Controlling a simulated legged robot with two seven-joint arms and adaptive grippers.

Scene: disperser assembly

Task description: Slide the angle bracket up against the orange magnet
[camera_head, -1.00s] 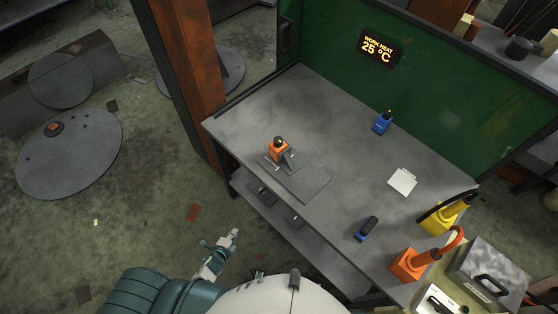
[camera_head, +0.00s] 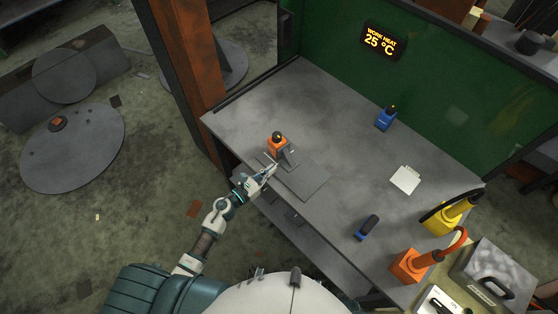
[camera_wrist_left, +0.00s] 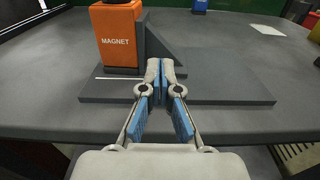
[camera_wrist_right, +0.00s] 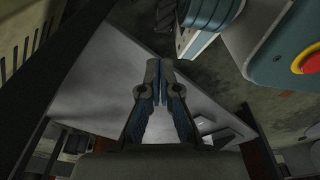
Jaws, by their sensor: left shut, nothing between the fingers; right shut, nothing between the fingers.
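The orange magnet (camera_head: 275,147), a block with a dark knob on top, stands on a dark flat plate (camera_head: 308,182) on the workbench. In the left wrist view the magnet (camera_wrist_left: 117,42) is labelled MAGNET. The grey angle bracket (camera_head: 290,154) stands beside it, its sloped side (camera_wrist_left: 162,50) showing to the magnet's right. I cannot tell whether they touch. My left gripper (camera_head: 273,168) is shut and empty at the plate's near edge, just in front of the bracket; its fingertips (camera_wrist_left: 160,64) partly cover the bracket. My right gripper (camera_wrist_right: 159,68) is shut and empty, away from these parts.
On the bench (camera_head: 340,130) are a blue block (camera_head: 385,119) at the back, a white paper (camera_head: 405,180), a blue tool (camera_head: 367,227) and yellow (camera_head: 442,218) and orange (camera_head: 408,265) devices at right. The bench's middle is clear.

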